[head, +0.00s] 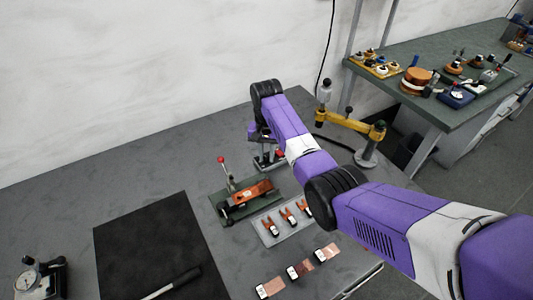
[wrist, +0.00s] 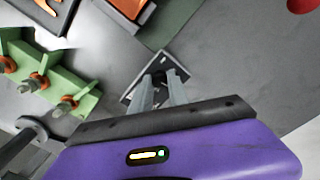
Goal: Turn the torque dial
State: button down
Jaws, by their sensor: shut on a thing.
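My gripper (head: 265,138) reaches down over a small stand with a grey base (head: 268,162), past the green-based fixture. In the wrist view the two grey fingers (wrist: 160,78) point down close together, shut over the middle of the stand's square base plate (wrist: 178,62). The torque dial appears to be between the fingertips. They hide it almost fully, so its marks and angle cannot be read.
A lever fixture (head: 258,191) with an orange clamp stands close in front. A tray (head: 268,236) holds several orange-tipped parts. A yellow jointed arm (head: 345,121) stands to the right. A black mat (head: 140,235) lies left; the back-left table is clear.

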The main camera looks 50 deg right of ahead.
aim_at(266, 157)
jog(key=n+p, duration=0.1)
jog(key=n, duration=0.3)
jog(key=shift+r+n, duration=0.15)
jog(key=shift+n, duration=0.15)
jog(key=n+p, duration=0.1)
jog(key=n, duration=0.3)
jog(key=shift+w, duration=0.1)
jog(key=shift+n, duration=0.3)
jog(key=c, duration=1.3)
grip_release()
jog(key=shift+o, duration=0.2)
jog(key=shift+r+b, duration=0.6)
jog(key=shift+r, duration=3.25)
